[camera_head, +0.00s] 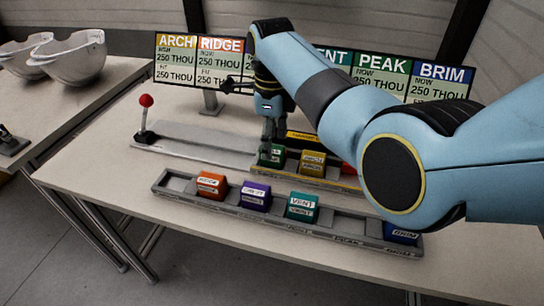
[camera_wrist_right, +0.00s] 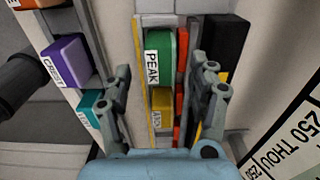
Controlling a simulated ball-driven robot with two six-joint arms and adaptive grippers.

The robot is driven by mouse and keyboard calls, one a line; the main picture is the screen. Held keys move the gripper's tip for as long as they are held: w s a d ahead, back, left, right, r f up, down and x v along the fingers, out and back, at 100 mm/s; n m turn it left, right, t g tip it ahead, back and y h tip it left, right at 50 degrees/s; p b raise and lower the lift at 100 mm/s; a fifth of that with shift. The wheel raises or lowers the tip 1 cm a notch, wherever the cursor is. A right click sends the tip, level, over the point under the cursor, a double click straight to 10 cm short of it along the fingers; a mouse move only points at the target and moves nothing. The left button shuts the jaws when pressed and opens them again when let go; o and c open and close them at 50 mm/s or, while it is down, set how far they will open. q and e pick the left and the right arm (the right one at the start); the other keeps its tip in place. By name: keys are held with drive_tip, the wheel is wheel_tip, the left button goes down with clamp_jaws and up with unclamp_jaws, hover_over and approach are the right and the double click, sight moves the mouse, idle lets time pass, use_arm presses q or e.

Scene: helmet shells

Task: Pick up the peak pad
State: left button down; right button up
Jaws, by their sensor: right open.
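The peak pad is a green block (camera_head: 271,155) with a white PEAK label, in the rear tray on the table. It also shows in the right wrist view (camera_wrist_right: 160,50), standing beside a yellow pad. My right gripper (camera_head: 271,135) is pointed down just above the green pad, its fingers partly overlapping it in the head view. In the wrist view the right gripper (camera_wrist_right: 165,92) is open, with one finger on each side of the row of pads and nothing held. Whether the fingers touch the pad cannot be told. My left gripper is not in view.
A yellow pad (camera_head: 312,163) sits beside the green one, with a red pad partly hidden by my arm. The front rack (camera_head: 170,188) holds orange, purple, teal and blue pads. A red-knobbed lever (camera_head: 146,101) stands left. A sign board (camera_head: 178,75) stands behind.

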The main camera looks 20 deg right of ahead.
drive_tip(key=shift+f, duration=0.9)
drive_tip(key=c, duration=1.2)
